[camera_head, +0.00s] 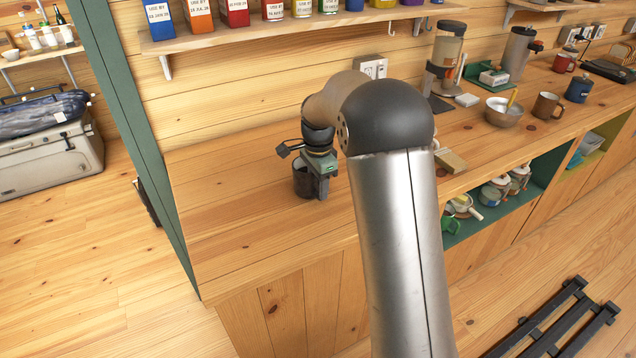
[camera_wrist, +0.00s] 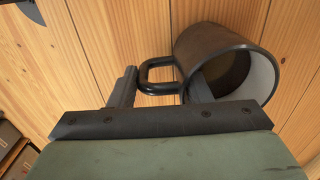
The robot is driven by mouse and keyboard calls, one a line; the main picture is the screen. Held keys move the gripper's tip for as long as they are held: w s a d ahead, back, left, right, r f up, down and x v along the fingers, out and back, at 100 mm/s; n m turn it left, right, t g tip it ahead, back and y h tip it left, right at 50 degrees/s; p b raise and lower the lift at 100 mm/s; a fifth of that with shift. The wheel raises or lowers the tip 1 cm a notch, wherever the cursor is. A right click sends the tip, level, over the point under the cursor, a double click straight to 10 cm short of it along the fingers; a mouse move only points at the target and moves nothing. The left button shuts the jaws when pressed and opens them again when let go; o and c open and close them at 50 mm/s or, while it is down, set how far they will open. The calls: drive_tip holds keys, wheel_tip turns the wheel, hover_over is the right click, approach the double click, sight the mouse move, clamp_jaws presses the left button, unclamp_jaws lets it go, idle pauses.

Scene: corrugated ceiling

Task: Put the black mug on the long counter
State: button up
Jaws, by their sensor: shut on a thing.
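The black mug (camera_head: 303,182) is at the left part of the long wooden counter (camera_head: 240,225), on its top or just above it; I cannot tell whether it touches. My gripper (camera_head: 322,187) points down at the mug's right side. In the wrist view the mug (camera_wrist: 215,50) has a dark outside, a pale inner wall and a handle facing left. My gripper (camera_wrist: 160,82) is shut on the mug, with the handle between its fingers. One finger is left of the handle, the other by the mug's rim. My arm hides part of the counter.
Further right on the counter stand a metal bowl (camera_head: 503,112), a brown mug (camera_head: 547,106), a blue mug (camera_head: 578,90) and a coffee grinder (camera_head: 446,55). A wall shelf (camera_head: 290,30) hangs above. The counter's left end is clear around the black mug.

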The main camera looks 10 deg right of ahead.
drive_tip(key=o, duration=1.4)
drive_tip(key=shift+f, duration=0.1)
wheel_tip(320, 180, up, 11)
drive_tip(key=shift+f, duration=0.1)
drive_tip(key=s+r+n, duration=0.1)
drive_tip(key=s+n, duration=0.6)
drive_tip(key=s, duration=0.9)
drive_tip(key=s+f+n, duration=0.2)
drive_tip(key=s, duration=0.4)
drive_tip(key=s+f+n, duration=0.3)
drive_tip(key=s, duration=0.3)
drive_tip(key=s+a+f+n, duration=0.1)
drive_tip(key=s+f+n, duration=0.1)
drive_tip(key=s, duration=0.4)
drive_tip(key=shift+s+a+f+n+b, duration=0.1)
drive_tip(key=shift+s+f+n+b, duration=0.25)
drive_tip(key=shift+n, duration=0.25)
